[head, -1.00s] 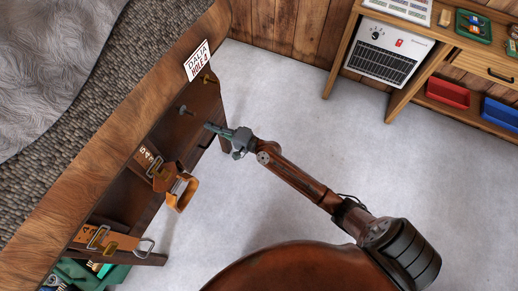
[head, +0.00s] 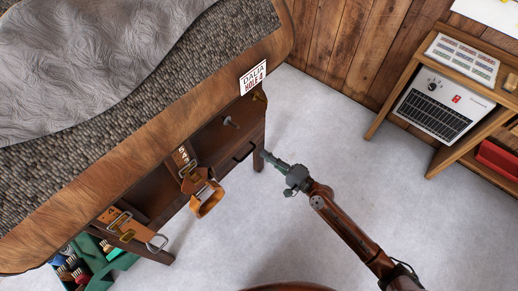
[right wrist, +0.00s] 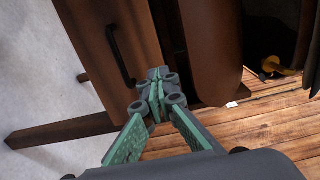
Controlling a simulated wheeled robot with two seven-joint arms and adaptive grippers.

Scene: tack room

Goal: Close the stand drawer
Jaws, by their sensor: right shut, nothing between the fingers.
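The wooden stand (head: 150,165) runs diagonally across the left of the head view. Its brown drawer front (head: 250,137), with a dark bar handle (head: 243,152), is low near the right end. In the right wrist view the drawer front (right wrist: 95,25) and handle (right wrist: 119,56) are close, upper left. A dark gap shows beside the front; how far the drawer is out is unclear. My right gripper (head: 265,155) is shut and empty, its tip just right of the handle by a stand leg. In the right wrist view its fingertips (right wrist: 157,76) overlap the drawer front; contact is unclear. My left gripper is out of view.
Leather straps with buckles (head: 205,190) hang from the stand's side. A green caddy (head: 105,262) sits at lower left. A wooden bench (head: 455,160) with a white heater (head: 435,108) stands at right. Grey floor between is clear.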

